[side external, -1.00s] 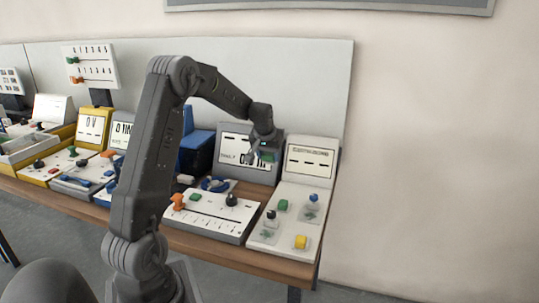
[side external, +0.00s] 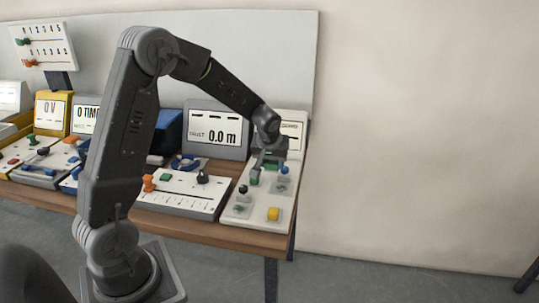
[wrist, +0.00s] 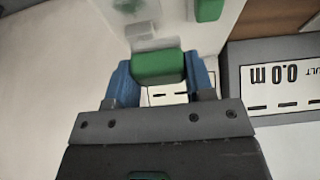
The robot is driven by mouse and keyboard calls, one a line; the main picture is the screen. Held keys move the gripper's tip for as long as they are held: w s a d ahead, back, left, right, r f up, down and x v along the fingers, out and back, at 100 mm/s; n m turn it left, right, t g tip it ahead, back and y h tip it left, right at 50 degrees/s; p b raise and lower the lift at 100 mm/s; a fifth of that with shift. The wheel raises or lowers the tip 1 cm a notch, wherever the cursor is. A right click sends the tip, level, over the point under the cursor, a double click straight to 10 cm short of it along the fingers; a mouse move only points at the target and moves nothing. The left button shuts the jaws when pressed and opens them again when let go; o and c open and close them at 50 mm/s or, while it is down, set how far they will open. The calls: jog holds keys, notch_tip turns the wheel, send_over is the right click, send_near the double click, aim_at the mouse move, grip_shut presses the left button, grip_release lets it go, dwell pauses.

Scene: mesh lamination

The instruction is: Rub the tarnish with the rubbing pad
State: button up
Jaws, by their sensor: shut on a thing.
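My gripper (side external: 268,160) is over the rear part of the rightmost white panel (side external: 235,214). In the wrist view its two blue fingers (wrist: 160,85) are shut on a green block (wrist: 158,66), which looks like the rubbing pad. A clear plate with a greenish patch, possibly the tarnish, shows at the wrist view's top edge (wrist: 128,5). Similar plates lie on the panel in the side view, one at the right (side external: 284,187) and one nearer the front (side external: 240,210). I cannot tell if the held block touches anything.
Another green block (wrist: 209,8) shows there. A grey display (side external: 215,130) reading 0.0 m stands to the left, behind a slider panel (side external: 185,197).

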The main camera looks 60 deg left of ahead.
aim_at(273, 184)
jog(key=shift+f, duration=2.8)
jog(key=shift+w+d+f, duration=0.35)
jog(key=shift+w+f, duration=0.05)
jog(key=shift+f, duration=0.15)
jog(key=shift+c, duration=0.4)
jog(key=shift+w+d, duration=1.8)
jog(key=shift+d, duration=0.1)
jog(key=shift+s+a, duration=2.15)
jog(key=shift+a, duration=0.05)
jog(key=shift+s+a+r, duration=0.1)
jog(key=shift+r, duration=4)
